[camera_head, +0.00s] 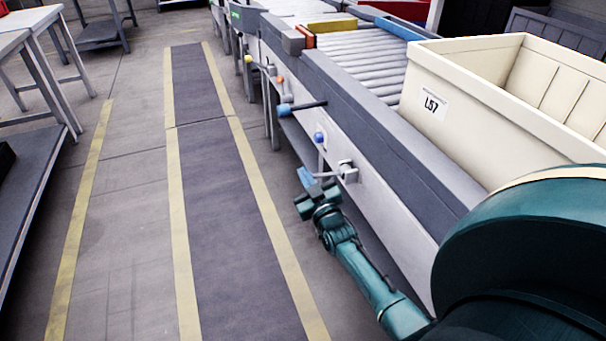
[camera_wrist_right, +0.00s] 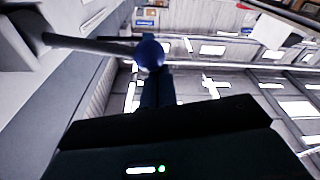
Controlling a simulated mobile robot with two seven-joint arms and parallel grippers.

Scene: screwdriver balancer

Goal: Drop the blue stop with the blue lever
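A blue bar (camera_head: 400,28), which looks like the blue stop, stands across the rollers just behind the cream crate. Below the conveyor's side, a blue ball knob (camera_head: 319,137) sits on a pale stem, near a grey bracket (camera_head: 347,172). My right gripper (camera_head: 306,176) points upward just below that knob, with blue fingers. In the right wrist view, a dark blue ball (camera_wrist_right: 150,53) on a grey rod shows just at the ends of the fingers (camera_wrist_right: 155,76). The fingers look close together; whether they grip the ball is unclear. My left gripper is out of view.
A cream crate (camera_head: 465,108) labelled L57 stands on the roller conveyor (camera_head: 350,58). Other levers with yellow (camera_head: 248,59), orange (camera_head: 279,79) and light blue (camera_head: 284,109) ends stick out farther along. The floor lane (camera_head: 205,140) to the left is clear.

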